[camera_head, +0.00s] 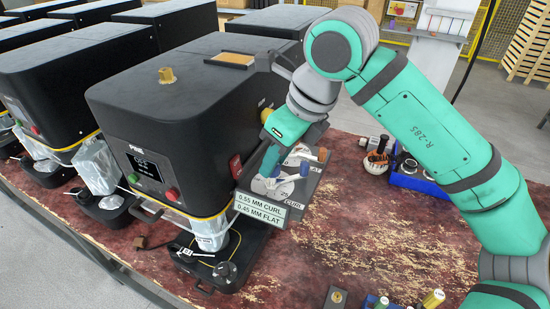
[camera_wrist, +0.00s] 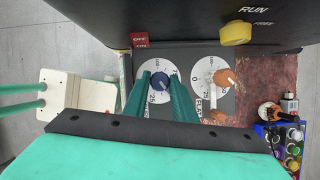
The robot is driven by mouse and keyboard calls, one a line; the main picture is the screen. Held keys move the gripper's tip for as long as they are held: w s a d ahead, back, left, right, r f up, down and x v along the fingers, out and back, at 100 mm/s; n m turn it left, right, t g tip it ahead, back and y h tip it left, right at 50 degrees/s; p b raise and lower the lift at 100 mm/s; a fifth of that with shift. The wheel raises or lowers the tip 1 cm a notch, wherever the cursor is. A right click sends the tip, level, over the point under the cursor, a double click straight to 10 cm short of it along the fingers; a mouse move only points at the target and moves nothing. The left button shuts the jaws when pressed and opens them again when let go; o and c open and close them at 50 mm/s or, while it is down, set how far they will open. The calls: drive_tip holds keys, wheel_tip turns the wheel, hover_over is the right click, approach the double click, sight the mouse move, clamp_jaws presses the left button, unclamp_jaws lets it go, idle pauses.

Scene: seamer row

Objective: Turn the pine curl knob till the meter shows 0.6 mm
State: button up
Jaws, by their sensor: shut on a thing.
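The pine seamer (camera_head: 170,110) is a black box-shaped machine with a small dark meter (camera_head: 144,166) on its front. The meter's light digits are too small to read surely. A side panel carries two white dials. In the wrist view, the blue knob (camera_wrist: 160,82) is on the left dial, and the orange knob (camera_wrist: 224,78) is on the right dial, lettered FLAT. My gripper (camera_wrist: 160,85) has its green fingers either side of the blue knob and is shut on it. In the head view my gripper (camera_head: 281,160) reaches down to the panel, partly covering the dials.
A label (camera_head: 261,209) on the panel reads 0.55 MM CURL, 0.45 MM FLAT. A yellow RUN/FREE knob (camera_wrist: 236,33) and a red switch (camera_wrist: 139,40) are close by. Other black machines (camera_head: 60,70) stand left. A blue tray (camera_head: 410,178) lies right on the worn table.

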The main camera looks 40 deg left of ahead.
drive_tip(key=shift+w+n+g, duration=0.15)
drive_tip(key=shift+n+g, duration=0.25)
drive_tip(key=shift+n, duration=0.5)
drive_tip(key=o, duration=1)
drive_tip(key=shift+o, duration=0.2)
drive_tip(key=shift+d+r, duration=0.2)
drive_tip(key=shift+r, duration=0.25)
drive_tip(key=v, duration=0.9)
drive_tip(key=shift+r, duration=0.4)
